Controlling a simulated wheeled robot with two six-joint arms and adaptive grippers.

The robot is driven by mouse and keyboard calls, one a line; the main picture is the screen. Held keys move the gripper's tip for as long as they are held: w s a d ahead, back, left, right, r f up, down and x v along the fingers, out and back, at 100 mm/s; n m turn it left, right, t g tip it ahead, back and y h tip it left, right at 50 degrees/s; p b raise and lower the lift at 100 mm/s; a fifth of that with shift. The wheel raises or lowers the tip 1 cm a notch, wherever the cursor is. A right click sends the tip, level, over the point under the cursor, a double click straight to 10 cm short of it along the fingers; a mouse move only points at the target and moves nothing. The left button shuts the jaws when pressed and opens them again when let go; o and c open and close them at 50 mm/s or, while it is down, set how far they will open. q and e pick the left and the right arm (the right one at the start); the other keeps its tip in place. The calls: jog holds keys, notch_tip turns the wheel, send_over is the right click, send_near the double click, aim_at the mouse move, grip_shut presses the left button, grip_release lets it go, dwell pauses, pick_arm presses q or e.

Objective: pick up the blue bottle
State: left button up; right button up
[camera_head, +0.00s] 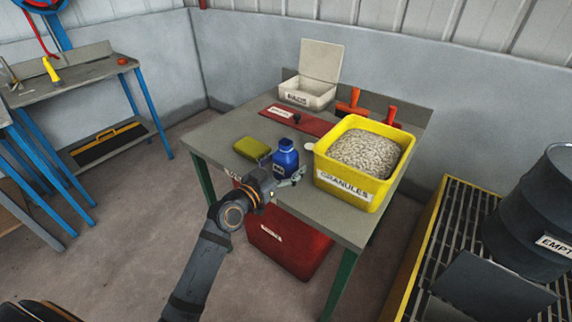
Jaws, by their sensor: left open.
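The blue bottle (286,158) stands upright on the grey table (220,128), between a yellow-green block and the yellow granules bin. My left gripper (294,179) is open at the near side of the bottle, low by its base. The gripper and wrist hide part of the bottle's lower portion. I cannot tell whether a finger touches it. My right gripper does not show.
The yellow bin (345,193) of granules stands close on the bottle's right. A yellow-green block (252,148) lies on its left. Behind are a red plate (300,120) and an open white box (306,93). A red bin (290,248) sits below the table's front edge.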

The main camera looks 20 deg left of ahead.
pick_arm(q)
jog(key=shift+r, duration=0.1)
jog(key=c, duration=1.3)
